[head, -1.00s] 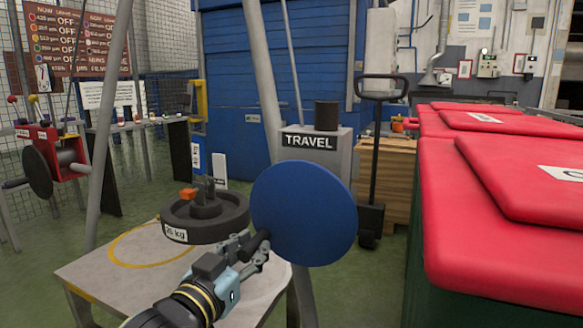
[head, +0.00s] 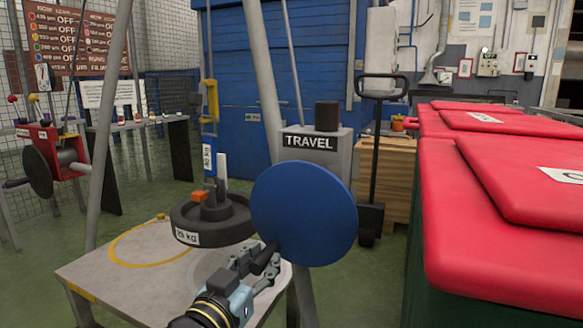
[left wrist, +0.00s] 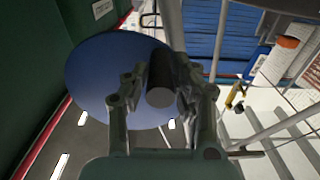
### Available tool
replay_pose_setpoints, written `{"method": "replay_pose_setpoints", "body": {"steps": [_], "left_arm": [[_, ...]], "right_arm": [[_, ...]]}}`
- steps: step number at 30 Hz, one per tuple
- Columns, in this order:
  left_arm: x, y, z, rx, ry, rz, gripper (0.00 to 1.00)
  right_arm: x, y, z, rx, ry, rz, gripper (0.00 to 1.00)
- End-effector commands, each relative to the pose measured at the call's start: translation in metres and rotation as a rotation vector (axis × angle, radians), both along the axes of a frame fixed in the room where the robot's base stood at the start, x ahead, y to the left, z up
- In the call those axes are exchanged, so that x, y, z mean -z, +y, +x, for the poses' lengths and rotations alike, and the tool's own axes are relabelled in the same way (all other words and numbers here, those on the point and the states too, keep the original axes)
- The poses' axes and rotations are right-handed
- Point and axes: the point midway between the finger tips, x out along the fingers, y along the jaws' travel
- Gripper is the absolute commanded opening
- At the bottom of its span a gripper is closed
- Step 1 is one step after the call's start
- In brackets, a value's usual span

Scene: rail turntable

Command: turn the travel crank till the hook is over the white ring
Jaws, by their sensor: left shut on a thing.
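The travel crank is a blue disc (head: 305,212) with a black handle (head: 270,250), in front of a grey box marked TRAVEL (head: 310,153). My left gripper (head: 262,264) is shut on the handle, near the disc's lower left rim. The left wrist view shows the handle (left wrist: 161,92) between both fingers, with the blue disc (left wrist: 95,75) behind. A dark round weight (head: 215,222) with an orange piece on top is above the table. A yellow hanging part (head: 210,100) is above it; I cannot make out the hook's shape. The white ring (head: 200,270) is pale on the tabletop, partly covered by my gripper.
A yellow ring (head: 122,250) is on the left of the table (head: 90,275). Grey frame legs (head: 107,120) rise around it. Red-lidded bins (head: 500,240) fill the right side. A red winch (head: 60,155) with a dark disc stands at far left.

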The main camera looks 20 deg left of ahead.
Motion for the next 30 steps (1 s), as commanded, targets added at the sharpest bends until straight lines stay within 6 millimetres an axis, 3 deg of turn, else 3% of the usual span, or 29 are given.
{"method": "replay_pose_setpoints", "body": {"steps": [12,30], "left_arm": [[0.010,-0.019,-0.001,0.000,0.002,-0.001,0.00],[0.010,-0.027,0.000,0.000,0.000,-0.001,0.00]], "right_arm": [[-0.005,0.001,0.003,0.001,-0.006,0.001,0.48],[-0.008,0.001,0.004,0.000,-0.007,0.001,0.48]]}}
